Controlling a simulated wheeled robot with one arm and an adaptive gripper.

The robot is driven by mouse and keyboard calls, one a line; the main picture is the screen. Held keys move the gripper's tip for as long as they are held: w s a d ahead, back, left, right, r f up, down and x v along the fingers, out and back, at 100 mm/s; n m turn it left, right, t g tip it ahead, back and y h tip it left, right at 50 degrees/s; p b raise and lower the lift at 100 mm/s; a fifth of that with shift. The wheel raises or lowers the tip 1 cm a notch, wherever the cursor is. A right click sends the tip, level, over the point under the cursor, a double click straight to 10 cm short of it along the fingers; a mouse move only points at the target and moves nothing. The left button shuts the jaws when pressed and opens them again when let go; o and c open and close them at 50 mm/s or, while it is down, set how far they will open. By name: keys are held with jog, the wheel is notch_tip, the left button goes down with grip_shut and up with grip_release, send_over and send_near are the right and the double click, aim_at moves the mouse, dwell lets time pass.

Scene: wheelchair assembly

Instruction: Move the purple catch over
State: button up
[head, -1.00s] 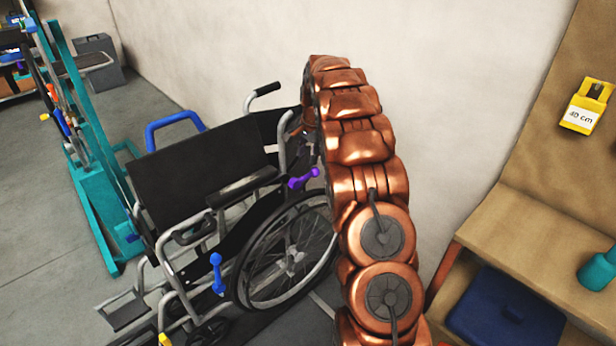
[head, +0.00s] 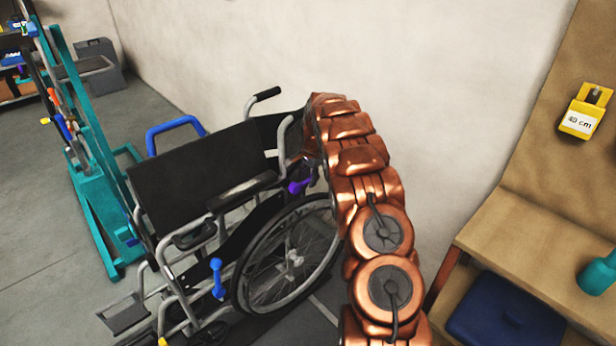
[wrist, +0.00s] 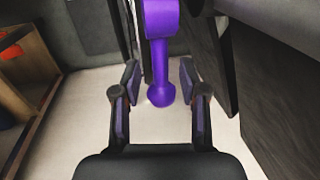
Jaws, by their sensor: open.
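The purple catch (head: 300,186) is on the side of the wheelchair (head: 200,180), just above the big wheel, and is partly hidden by my arm in the head view. In the wrist view the purple catch (wrist: 160,60) hangs down from the top centre, with its round knob at the lower end. My gripper (wrist: 160,88) is open, with one finger on each side of the knob and a gap on both sides. In the head view my gripper is hidden behind the arm.
A blue lever (head: 217,278) is at the wheelchair's front. A teal stand (head: 95,200) is on the left. A wooden bench (head: 540,240) with a yellow 40 cm tag (head: 585,112) is on the right. A pale wall stands close behind.

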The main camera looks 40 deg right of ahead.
jog(key=shift+f, duration=0.1)
grip_shut()
dwell(0.3)
dwell(0.4)
